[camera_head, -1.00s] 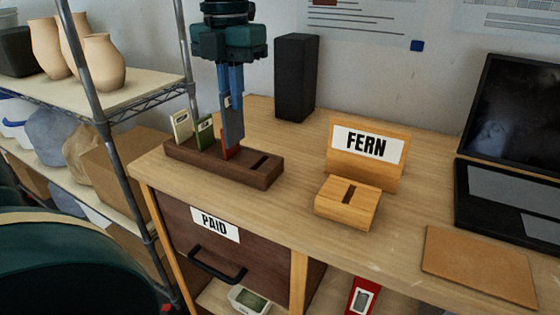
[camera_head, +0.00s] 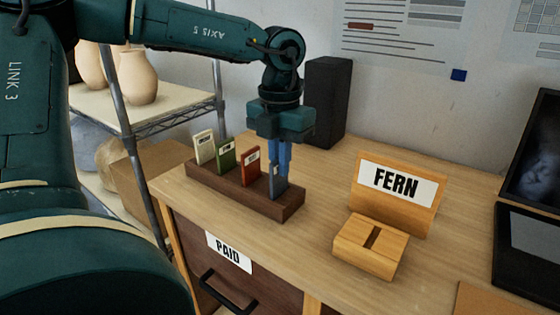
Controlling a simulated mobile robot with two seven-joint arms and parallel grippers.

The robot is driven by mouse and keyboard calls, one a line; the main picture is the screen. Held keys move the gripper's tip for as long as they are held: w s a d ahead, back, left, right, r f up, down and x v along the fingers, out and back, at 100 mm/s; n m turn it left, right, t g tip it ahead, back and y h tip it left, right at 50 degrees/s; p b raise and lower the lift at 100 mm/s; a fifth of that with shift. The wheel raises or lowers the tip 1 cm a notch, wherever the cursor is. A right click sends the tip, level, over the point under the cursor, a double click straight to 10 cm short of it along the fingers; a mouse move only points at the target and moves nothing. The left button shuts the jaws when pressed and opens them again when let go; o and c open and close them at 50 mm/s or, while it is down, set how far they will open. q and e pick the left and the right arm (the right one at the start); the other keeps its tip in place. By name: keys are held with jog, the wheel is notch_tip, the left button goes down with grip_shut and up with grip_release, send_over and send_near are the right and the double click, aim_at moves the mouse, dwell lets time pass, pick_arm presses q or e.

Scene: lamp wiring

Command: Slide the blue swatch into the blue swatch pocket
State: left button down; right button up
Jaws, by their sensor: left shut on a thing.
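The blue swatch (camera_head: 275,184) is a thin grey-blue card standing upright at the right end of the dark brown wooden holder (camera_head: 288,208). My left gripper (camera_head: 285,165) points down and is shut on the swatch from above. The swatch's lower end meets the holder at its rightmost pocket; how deep it sits is hard to tell. The pocket opening is hidden behind the swatch. A cream swatch (camera_head: 204,147), a green swatch (camera_head: 226,155) and a red swatch (camera_head: 250,167) stand in the other pockets to the left. My right gripper is out of view.
A light wooden slotted block (camera_head: 370,247) and a FERN sign (camera_head: 398,190) stand to the right on the desk (camera_head: 325,190). A black speaker (camera_head: 325,103) is behind the gripper. A laptop (camera_head: 530,240) is at the far right. A shelf with vases (camera_head: 137,75) is left.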

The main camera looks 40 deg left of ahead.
pick_arm(q)
jog(key=shift+f, duration=0.4)
jog(key=c, duration=1.6)
grip_release()
jog(key=shift+o, duration=0.2)
jog(key=shift+r, duration=0.1)
notch_tip(320, 180, up, 12)
